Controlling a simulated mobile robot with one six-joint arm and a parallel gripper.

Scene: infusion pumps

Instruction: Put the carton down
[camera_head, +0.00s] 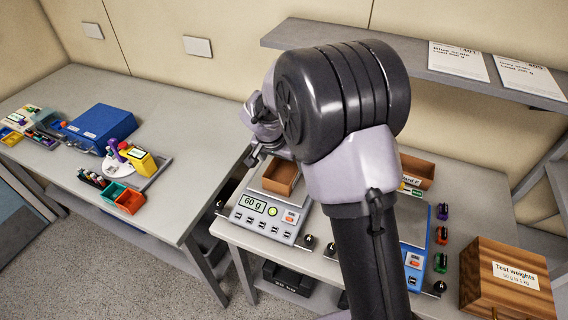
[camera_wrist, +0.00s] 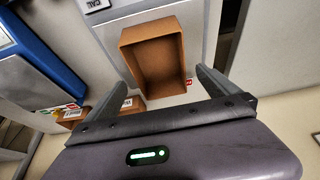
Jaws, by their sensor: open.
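A brown open-topped carton (camera_head: 281,177) sits upright on the pan of the white scale (camera_head: 262,216), whose display reads 60 g. The carton (camera_wrist: 155,57) looks empty in the wrist view. My gripper (camera_wrist: 168,78) is open, with its two fingers apart at the carton's near end. I cannot tell whether either finger touches it. In the head view my arm hides most of my gripper. Another brown carton (camera_head: 417,170) is partly hidden behind my arm, by the blue scale (camera_head: 416,240); it also shows in the wrist view (camera_wrist: 72,113).
A wooden "Test weights" box (camera_head: 505,282) and several small coloured weights (camera_head: 441,236) stand at the right. A shelf (camera_head: 400,57) with two signs overhangs the back. The left table (camera_head: 190,120) holds a blue case (camera_head: 100,127) and coloured bins (camera_head: 130,201); its right part is clear.

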